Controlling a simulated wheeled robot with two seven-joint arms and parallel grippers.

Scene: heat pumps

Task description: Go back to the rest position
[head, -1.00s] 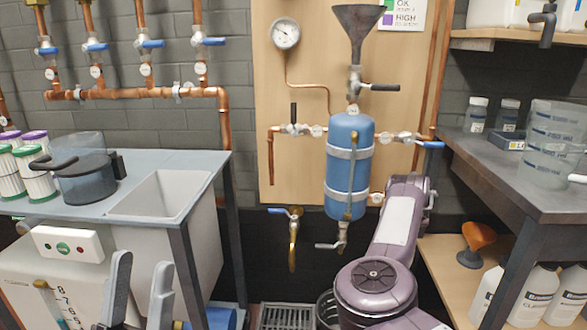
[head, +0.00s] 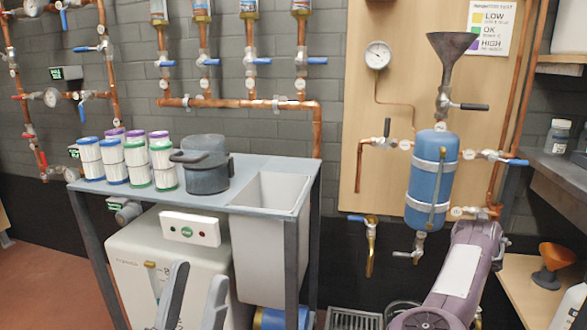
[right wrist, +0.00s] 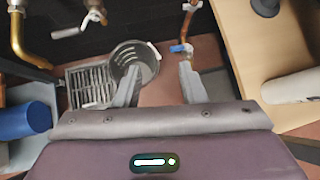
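My left gripper (head: 193,300) shows at the bottom of the head view, in front of the white unit under the bench. Its two grey fingers stand apart with nothing between them. My right gripper (right wrist: 157,88) shows in the right wrist view, its fingers spread wide and empty above the floor. A grey bucket (right wrist: 135,62) and a floor drain grate (right wrist: 90,86) lie beyond its left finger. In the head view my right arm is at the lower right, in front of the blue tank (head: 434,180); its gripper is out of sight there.
A bench (head: 232,190) on the left holds several filter cartridges (head: 163,165), a dark pot (head: 204,165) and a sink basin (head: 270,192). A white unit (head: 150,250) stands below.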

